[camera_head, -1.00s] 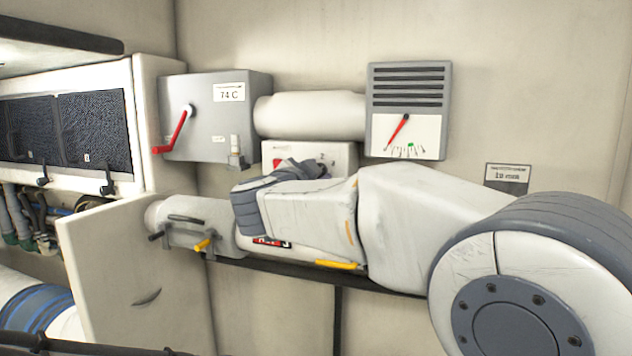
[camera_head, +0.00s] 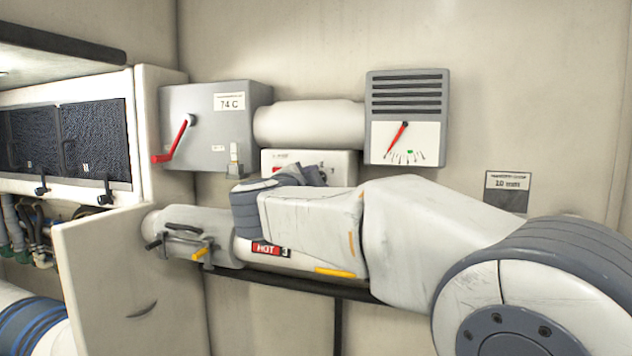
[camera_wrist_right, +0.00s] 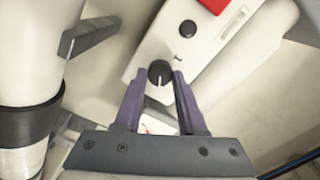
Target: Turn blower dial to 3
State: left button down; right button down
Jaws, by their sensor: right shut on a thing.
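The blower panel (camera_head: 338,163) is a white box on the back wall with a red patch. In the head view my right arm covers its lower part, and its dial cannot be seen there. In the right wrist view the black round dial (camera_wrist_right: 160,73) has a white pointer line, aimed toward my gripper. My right gripper (camera_wrist_right: 160,82) has its two purple fingers on either side of the dial and is shut on it. A gauge (camera_head: 423,152) under the vent has a red needle slanting to the lower left, with a green mark on its scale. My left gripper is out of view.
A grey box (camera_head: 203,130) with a red lever and a 74 C label hangs to the left. A white duct (camera_head: 310,125) runs from it to the vent (camera_head: 407,92). A pale locker door (camera_head: 110,285) stands at the lower left. The wall at upper right is clear.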

jog(key=c, duration=0.5)
grip_release()
jog(key=b+v, duration=0.4)
jog(key=v, duration=0.6)
jog(key=shift+s+a, duration=0.1)
jog(key=shift+s, duration=0.15)
